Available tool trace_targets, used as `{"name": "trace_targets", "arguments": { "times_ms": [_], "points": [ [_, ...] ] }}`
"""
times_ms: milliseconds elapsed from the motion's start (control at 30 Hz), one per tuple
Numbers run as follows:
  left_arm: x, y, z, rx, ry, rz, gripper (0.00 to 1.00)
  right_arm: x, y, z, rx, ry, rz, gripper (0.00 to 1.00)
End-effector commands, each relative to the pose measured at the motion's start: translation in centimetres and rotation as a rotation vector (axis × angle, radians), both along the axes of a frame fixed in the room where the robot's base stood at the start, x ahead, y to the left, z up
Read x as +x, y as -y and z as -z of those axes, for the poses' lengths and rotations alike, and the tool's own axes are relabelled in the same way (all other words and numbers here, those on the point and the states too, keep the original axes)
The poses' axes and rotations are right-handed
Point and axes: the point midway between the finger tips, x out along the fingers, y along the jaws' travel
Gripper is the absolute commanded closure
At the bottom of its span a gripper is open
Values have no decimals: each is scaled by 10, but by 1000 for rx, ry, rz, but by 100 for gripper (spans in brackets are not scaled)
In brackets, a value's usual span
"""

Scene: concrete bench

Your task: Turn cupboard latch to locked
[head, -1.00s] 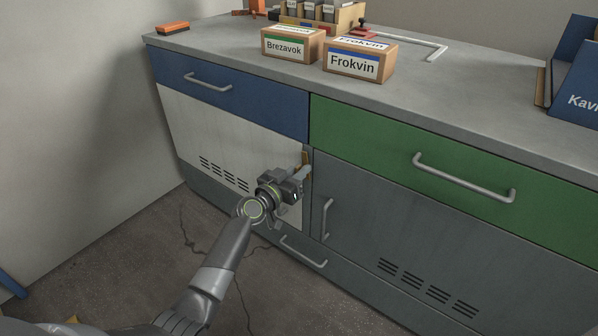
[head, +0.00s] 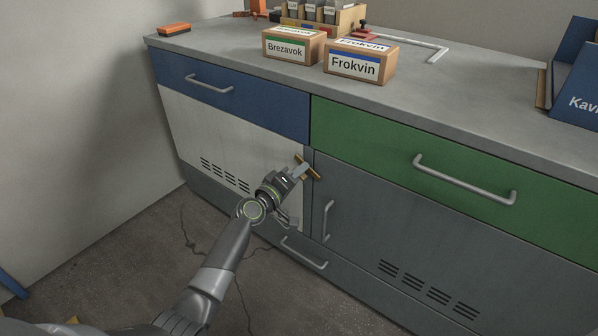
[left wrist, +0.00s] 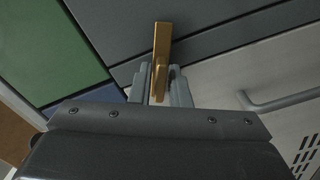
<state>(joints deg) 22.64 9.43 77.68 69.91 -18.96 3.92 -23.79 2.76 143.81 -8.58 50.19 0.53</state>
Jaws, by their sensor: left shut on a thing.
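The brass latch (head: 314,175) is at the upper right corner of the pale cupboard door (head: 232,138). It lies slanted in the head view, from upper left to lower right, across the strip beside the grey door. My left gripper (head: 301,171) reaches it from the front and is shut on it. In the left wrist view the latch (left wrist: 162,42) stands upright in the picture between the two grey fingers (left wrist: 160,88), with its far end sticking out beyond them. The fingers hide part of the latch. My right gripper is not in view.
A blue drawer (head: 232,98) and a green drawer (head: 400,140) are above. Bar handles stick out from the grey door (head: 328,220) and the low drawer (head: 303,252). The pale door's handle (left wrist: 285,98) shows beside the gripper. Boxes stand on the bench (head: 460,100).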

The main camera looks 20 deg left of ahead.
Motion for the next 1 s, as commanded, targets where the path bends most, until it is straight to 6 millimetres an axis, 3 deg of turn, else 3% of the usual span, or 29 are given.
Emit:
{"name": "trace_targets", "arguments": {
  "times_ms": [500, 1000],
  "points": [
    [0, -1, 2, -366, -136, 0, 100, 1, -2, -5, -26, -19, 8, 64],
    [0, -1, 4, -467, -172, -1, 100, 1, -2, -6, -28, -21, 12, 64]
  ]
}}
